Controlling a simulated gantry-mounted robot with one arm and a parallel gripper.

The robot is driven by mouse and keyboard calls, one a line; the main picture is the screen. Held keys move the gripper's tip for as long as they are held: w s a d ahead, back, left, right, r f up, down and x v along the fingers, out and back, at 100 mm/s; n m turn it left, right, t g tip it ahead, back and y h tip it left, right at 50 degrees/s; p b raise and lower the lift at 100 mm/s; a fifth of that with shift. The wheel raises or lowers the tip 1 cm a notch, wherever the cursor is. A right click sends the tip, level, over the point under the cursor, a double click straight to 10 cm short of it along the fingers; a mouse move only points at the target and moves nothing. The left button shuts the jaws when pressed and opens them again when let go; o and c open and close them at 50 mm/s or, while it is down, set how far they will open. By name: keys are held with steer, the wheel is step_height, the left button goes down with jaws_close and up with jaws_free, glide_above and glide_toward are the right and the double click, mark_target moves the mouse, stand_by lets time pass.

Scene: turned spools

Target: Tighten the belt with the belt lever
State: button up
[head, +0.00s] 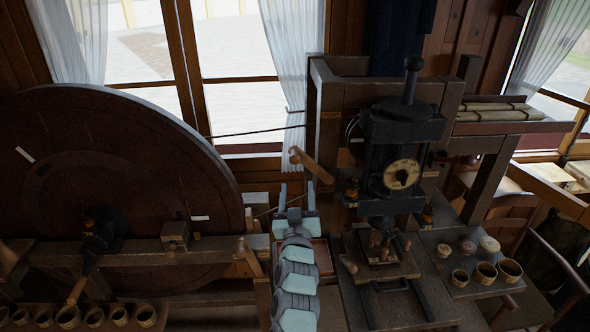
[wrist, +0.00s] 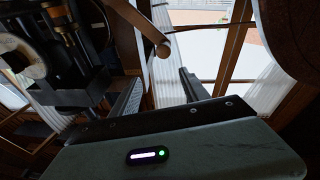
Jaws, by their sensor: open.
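A wooden lever (head: 312,166) with a rounded end sticks out from the left side of the machine frame, tilted down to the right; I take it for the belt lever. In the wrist view its round-ended arm (wrist: 150,33) shows just beyond my fingers. The thin dark belt (head: 258,131) runs from the large wheel (head: 110,185) to the machine head. My gripper (head: 297,190) is open and empty, its fingers pointing up just below the lever. In the wrist view the gap between my fingertips (wrist: 160,77) is empty, and the lever end appears apart from them.
The machine's dark head with a dial (head: 401,174) stands close to the right. A second wooden piece with a rounded top (head: 247,252) stands left of my arm. Small cups (head: 485,272) sit on the right-hand shelf, several more at lower left. Windows lie behind.

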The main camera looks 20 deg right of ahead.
mark_target(294, 161)
steer(key=shift+w+d+r+n+g+y+p, duration=0.25)
steer(key=shift+w+d+n+y, duration=0.2)
steer(key=shift+w, duration=1.3)
steer(key=shift+w+d+r+n+g+y+p, duration=0.15)
steer(key=shift+w+d+n+g+y, duration=0.25)
steer(key=shift+w, duration=1.4)
steer(key=shift+w+d+r+n+g+y+p, duration=0.2)
steer(key=shift+w+d+n+y, duration=0.3)
steer(key=shift+w, duration=1.25)
steer(key=shift+w+d, duration=0.3)
steer(key=shift+w, duration=0.3)
steer(key=shift+w+f, duration=0.1)
steer(key=shift+w, duration=0.45)
steer(key=shift+w+d+p, duration=0.3)
steer(key=shift+w+p, duration=0.1)
steer(key=shift+w, duration=0.15)
jaws_close()
